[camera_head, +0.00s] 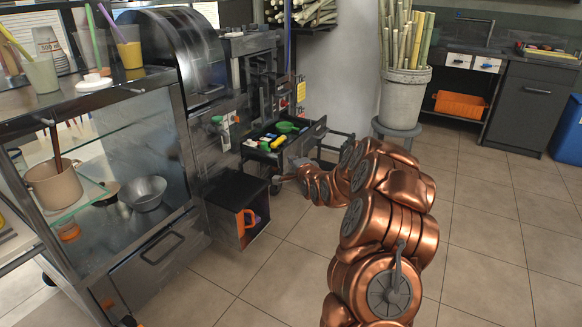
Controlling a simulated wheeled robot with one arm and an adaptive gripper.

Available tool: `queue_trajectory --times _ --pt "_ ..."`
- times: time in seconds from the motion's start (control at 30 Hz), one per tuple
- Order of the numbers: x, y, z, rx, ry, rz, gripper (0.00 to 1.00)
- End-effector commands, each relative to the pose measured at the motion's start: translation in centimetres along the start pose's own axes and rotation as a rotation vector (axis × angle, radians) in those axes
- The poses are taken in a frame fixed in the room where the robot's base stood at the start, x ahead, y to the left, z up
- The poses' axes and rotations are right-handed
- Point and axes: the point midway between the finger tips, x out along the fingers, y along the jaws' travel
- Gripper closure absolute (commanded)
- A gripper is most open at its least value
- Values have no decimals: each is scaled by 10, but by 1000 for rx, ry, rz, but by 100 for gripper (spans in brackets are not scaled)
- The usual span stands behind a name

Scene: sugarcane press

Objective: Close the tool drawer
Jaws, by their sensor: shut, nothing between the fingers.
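The tool drawer (305,139) stands pulled out from the dark metal press cabinet, left of centre. Green, yellow, red and blue items lie inside it. My gripper (279,180) is at the end of the copper-coloured arm, just below the drawer and close to its front in the picture. It is small in view and looks shut, with nothing seen in it. I cannot tell whether it touches the drawer.
A black open bin (228,212) with an orange item sits below and left of the drawer. A glass display cart (150,240) fills the left side. A pot of sugarcane (404,100) stands on a stool behind. Tiled floor (480,230) is clear on the right.

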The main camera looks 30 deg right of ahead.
Motion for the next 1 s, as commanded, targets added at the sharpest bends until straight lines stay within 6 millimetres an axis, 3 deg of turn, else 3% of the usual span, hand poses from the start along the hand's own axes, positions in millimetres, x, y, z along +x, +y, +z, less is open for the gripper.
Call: queue_trajectory --times 0.03,0.07,0.3,0.57,1.0 --pt "8 24 -12 32 22 -33 100" --pt "10 30 -18 51 32 -51 100" --pt "18 53 -49 139 74 -156 100" --pt "30 52 -54 146 77 -170 100" --pt "73 46 -56 145 77 -167 100"
